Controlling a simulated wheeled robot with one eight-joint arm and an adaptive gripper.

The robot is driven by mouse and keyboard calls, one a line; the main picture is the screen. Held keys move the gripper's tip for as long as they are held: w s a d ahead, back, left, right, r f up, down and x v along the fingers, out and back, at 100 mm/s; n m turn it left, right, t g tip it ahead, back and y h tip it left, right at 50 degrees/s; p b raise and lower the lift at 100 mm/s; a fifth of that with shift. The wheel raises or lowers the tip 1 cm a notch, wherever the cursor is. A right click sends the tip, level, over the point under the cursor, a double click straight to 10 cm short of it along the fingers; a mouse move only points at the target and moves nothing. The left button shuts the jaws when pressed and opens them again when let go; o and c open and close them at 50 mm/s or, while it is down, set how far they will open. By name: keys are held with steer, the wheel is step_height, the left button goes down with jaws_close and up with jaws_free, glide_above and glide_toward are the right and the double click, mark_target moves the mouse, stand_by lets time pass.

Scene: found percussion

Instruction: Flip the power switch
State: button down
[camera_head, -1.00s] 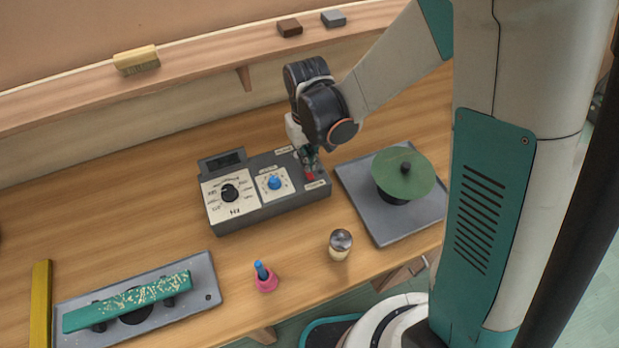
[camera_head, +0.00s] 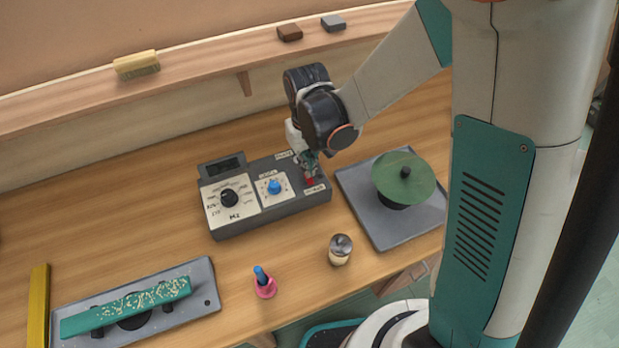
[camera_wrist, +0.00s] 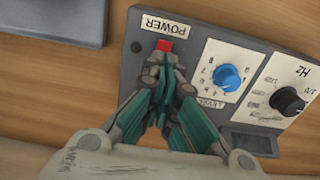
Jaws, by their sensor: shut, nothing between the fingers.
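A grey control box (camera_head: 290,203) stands on the wooden table, with a black Hz dial (camera_head: 229,197), a blue level knob (camera_head: 274,186) and a small display (camera_head: 222,167). The red power switch (camera_head: 309,181) is at its right end; in the wrist view the red switch (camera_wrist: 165,45) sits beside the POWER label (camera_wrist: 165,25). My gripper (camera_head: 311,170) is over the box's right end. In the wrist view my gripper (camera_wrist: 168,62) is shut and empty, its tips right at the switch. Whether they touch it I cannot tell.
A grey plate (camera_head: 375,222) with a green disc (camera_head: 404,177) lies right of the box. A metal-topped shaker (camera_head: 340,249), a pink holder (camera_head: 265,289) and a teal bar (camera_head: 126,306) on a grey base are in front. A shelf (camera_head: 205,70) runs behind.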

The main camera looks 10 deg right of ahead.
steer(key=shift+f+b, duration=1)
steer(key=shift+f, duration=0.1)
stand_by(1.0)
steer(key=shift+r, duration=0.2)
steer(key=shift+r+p, duration=2.25)
steer(key=shift+r, duration=1.1)
